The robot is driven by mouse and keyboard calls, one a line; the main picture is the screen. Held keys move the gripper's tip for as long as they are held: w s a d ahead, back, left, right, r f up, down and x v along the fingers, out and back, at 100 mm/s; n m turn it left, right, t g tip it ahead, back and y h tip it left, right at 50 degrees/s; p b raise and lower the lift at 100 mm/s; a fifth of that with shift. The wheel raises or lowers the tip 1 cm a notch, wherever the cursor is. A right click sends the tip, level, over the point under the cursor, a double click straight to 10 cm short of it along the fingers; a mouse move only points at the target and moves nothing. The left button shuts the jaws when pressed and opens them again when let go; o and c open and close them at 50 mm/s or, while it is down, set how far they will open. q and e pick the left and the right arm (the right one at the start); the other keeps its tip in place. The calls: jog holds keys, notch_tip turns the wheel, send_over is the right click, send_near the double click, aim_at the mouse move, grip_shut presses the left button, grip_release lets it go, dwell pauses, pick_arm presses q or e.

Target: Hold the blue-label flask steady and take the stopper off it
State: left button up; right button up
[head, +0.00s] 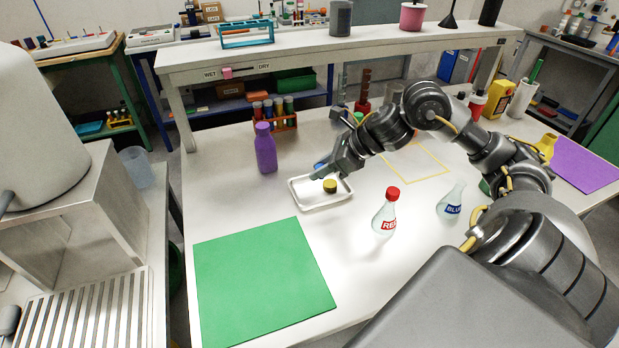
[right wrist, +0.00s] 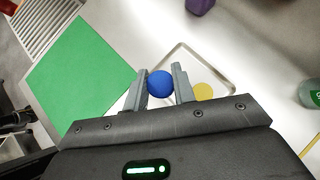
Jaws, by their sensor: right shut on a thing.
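The blue-label flask (head: 452,205) stands upright on the white table at the right, below my right arm. No stopper shows on its neck. My right gripper (head: 322,172) is away from it, over a white tray (head: 309,204) near the middle of the table. In the right wrist view, the gripper (right wrist: 161,88) is shut on a round blue stopper (right wrist: 160,83), with a finger on each side. The blue stopper also shows in the head view (head: 319,166), partly hidden. My left gripper is not in view.
A yellow stopper (head: 330,186) lies in the tray beside my right gripper. A red-label flask (head: 384,218) with a red stopper stands right of the tray. A purple bottle (head: 265,148) stands behind left. The green mat (head: 262,278) at front left is bare.

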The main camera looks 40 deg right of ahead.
jog(key=w+f, duration=0.1)
jog(key=f, duration=0.1)
jog(key=w+f, duration=0.3)
jog(key=shift+w+f, duration=0.25)
jog(key=shift+f, duration=1.65)
jog(key=shift+f, duration=0.1)
jog(key=shift+f, duration=0.1)
jog(key=o, duration=0.7)
